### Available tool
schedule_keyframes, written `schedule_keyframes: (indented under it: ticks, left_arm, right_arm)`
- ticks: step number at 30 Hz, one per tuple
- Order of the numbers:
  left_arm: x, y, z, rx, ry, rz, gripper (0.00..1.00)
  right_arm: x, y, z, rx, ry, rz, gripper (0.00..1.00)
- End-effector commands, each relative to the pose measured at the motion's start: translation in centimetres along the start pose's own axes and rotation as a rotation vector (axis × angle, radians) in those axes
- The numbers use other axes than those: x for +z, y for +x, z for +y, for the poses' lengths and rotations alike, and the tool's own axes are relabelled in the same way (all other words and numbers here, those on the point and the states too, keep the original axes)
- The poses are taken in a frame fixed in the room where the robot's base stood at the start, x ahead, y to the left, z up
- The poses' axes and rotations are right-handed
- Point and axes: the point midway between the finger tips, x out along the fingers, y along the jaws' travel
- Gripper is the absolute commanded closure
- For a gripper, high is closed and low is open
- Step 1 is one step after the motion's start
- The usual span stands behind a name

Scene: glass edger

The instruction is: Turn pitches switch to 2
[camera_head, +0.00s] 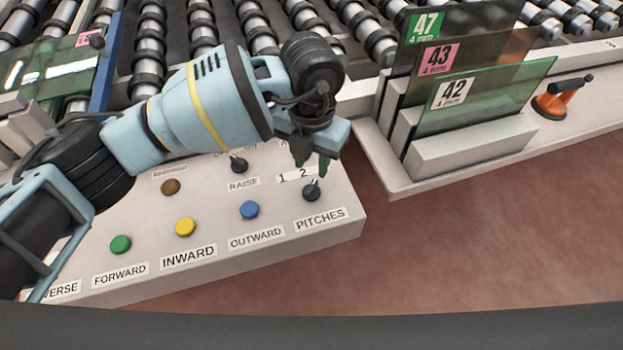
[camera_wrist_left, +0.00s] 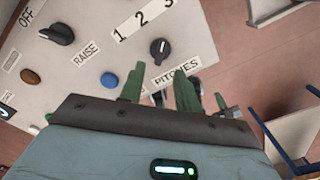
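The pitches switch (camera_head: 312,191) is a black rotary knob on the near right corner of the pale control panel, above the PITCHES label. It also shows in the left wrist view (camera_wrist_left: 160,50), below the 1 2 3 scale (camera_wrist_left: 145,19). There its small white mark points up, seemingly nearer 3 than 2, though it is small. My left gripper (camera_head: 312,160) is just above and behind the knob. In the left wrist view its two green fingers (camera_wrist_left: 158,82) are apart with nothing between them, and the knob lies beyond them, apparently untouched. My right gripper is not in view.
The raise switch (camera_head: 239,166) and the blue (camera_head: 249,209), yellow (camera_head: 185,227), green (camera_head: 120,244) and brown (camera_head: 170,187) buttons share the panel. Numbered glass sheets (camera_head: 480,95) stand in a rack to the right. An orange suction cup (camera_head: 552,104) sits beyond. Rollers run behind.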

Motion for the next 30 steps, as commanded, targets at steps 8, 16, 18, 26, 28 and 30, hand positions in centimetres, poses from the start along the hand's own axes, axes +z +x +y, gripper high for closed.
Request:
schedule_keyframes:
  ticks: [8, 16, 18, 26, 28, 30]
  left_arm:
    - [-0.1, 4.3, 0.0, -0.002, 0.000, 0.004, 0.67]
    - [-0.1, 6.6, -0.1, -0.002, 0.000, 0.001, 0.67]
    - [-0.1, 6.8, -0.1, -0.002, 0.001, 0.001, 0.67]
    - [0.0, 6.8, -0.1, -0.002, 0.001, 0.000, 0.71]
    - [0.0, 6.8, -0.1, -0.002, 0.001, 0.000, 0.80]
    - [0.0, 6.8, -0.1, -0.002, 0.001, 0.000, 0.90]
  right_arm:
    - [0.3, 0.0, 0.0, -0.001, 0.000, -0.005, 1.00]
    - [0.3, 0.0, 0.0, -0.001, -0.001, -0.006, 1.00]
    - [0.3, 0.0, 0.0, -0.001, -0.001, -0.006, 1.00]
    - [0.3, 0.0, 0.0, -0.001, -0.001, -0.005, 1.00]
    - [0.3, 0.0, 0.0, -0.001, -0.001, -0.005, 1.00]
    - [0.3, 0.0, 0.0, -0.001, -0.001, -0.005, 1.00]
